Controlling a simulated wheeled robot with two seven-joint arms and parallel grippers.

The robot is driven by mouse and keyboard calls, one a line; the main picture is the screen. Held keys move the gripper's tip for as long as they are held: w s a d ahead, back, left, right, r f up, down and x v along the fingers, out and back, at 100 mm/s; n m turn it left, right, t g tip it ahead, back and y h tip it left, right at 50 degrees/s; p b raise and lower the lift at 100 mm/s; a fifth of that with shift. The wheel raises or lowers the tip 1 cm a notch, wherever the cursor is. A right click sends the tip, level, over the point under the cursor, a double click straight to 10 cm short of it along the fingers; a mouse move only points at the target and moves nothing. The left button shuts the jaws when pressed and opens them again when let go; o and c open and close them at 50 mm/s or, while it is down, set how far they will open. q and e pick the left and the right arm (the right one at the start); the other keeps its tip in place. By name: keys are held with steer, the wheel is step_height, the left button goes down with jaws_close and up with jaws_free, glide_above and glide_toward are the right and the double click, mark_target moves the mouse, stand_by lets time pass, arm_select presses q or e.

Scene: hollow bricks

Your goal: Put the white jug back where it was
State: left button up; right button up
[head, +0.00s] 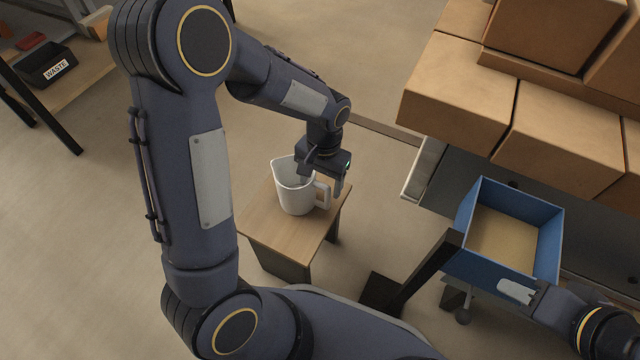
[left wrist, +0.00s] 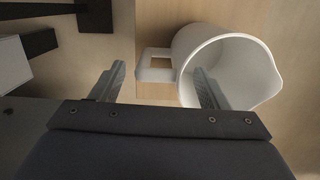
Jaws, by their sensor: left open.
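The white jug (head: 291,199) stands upright on a small wooden table (head: 262,224), its handle toward the right in the head view. My left gripper (head: 321,185) is open over the jug's handle side. In the left wrist view my left gripper (left wrist: 160,84) has the jug's handle (left wrist: 157,66) between its fingers. One finger is outside the handle, and the other overlaps the mouth of the jug (left wrist: 238,75). I cannot tell whether either finger touches it. My right gripper (head: 517,291) is at the near wall of a blue bin; its jaws are unclear.
The blue bin (head: 548,214), with a tan inside, stands at the right on a dark surface. Large cardboard boxes (head: 458,92) are stacked behind it. A black waste tray (head: 46,65) is on a shelf at the far left. The floor left of the small table is clear.

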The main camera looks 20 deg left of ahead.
arm_select(q)
step_height(320, 180, up, 9)
steer(key=w+p, duration=0.1)
steer(key=p, duration=0.2)
steer(key=s+a+r+n+t+h, duration=0.1)
steer(key=s+r+t+h, duration=0.1)
steer(key=s+r, duration=0.3)
steer(key=s+a+r+n+t+h, duration=0.1)
steer(key=s+r+t, duration=0.3)
steer(key=s, duration=0.8)
steer(key=shift+s+a+r+n+t+h, duration=0.3)
steer(key=shift+r+n+t+h, duration=0.1)
steer(key=shift+r, duration=0.25)
